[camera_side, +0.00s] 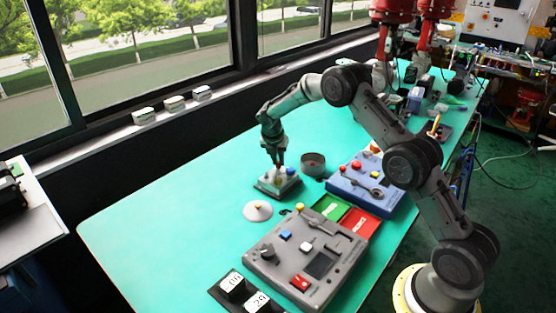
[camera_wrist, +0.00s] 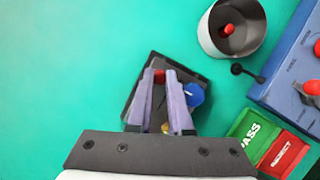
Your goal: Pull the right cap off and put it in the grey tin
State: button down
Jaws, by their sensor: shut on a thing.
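The valve positioner (camera_side: 268,187) is a dark block on the green table; it also shows in the wrist view (camera_wrist: 129,108). My gripper (camera_wrist: 160,78) is over it, its fingers shut on a small red cap (camera_wrist: 159,75) between the tips. A blue cap (camera_wrist: 194,95) is just right of the right finger. A yellow piece (camera_wrist: 166,128) shows lower, between the fingers. In the side view my gripper (camera_side: 278,164) points down at the block. The cap's seat is hidden, so I cannot tell whether it is clear of the block. The grey tin (camera_wrist: 205,36) stands upper right, a small red piece (camera_wrist: 228,29) inside.
A blue panel box (camera_side: 345,190) stands right of the tin. The table left of the positioner is clear.

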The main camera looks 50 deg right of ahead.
aim_at(278, 162)
jog(key=shift+r, duration=1.05)
dwell(1.1)
jog(key=shift+r, duration=1.95)
jog(key=shift+n, duration=0.3)
jog(key=s+d+r, duration=0.3)
jog(key=s+d, duration=0.3)
jog(key=d, duration=0.5)
jog(key=shift+m, duration=0.4)
jog(key=shift+s+d+f, duration=0.1)
jog(key=shift+d+f, duration=0.1)
jog(key=shift+f, duration=2.35)
jog(key=shift+d+f, duration=0.2)
jog(key=shift+f, duration=2.35)
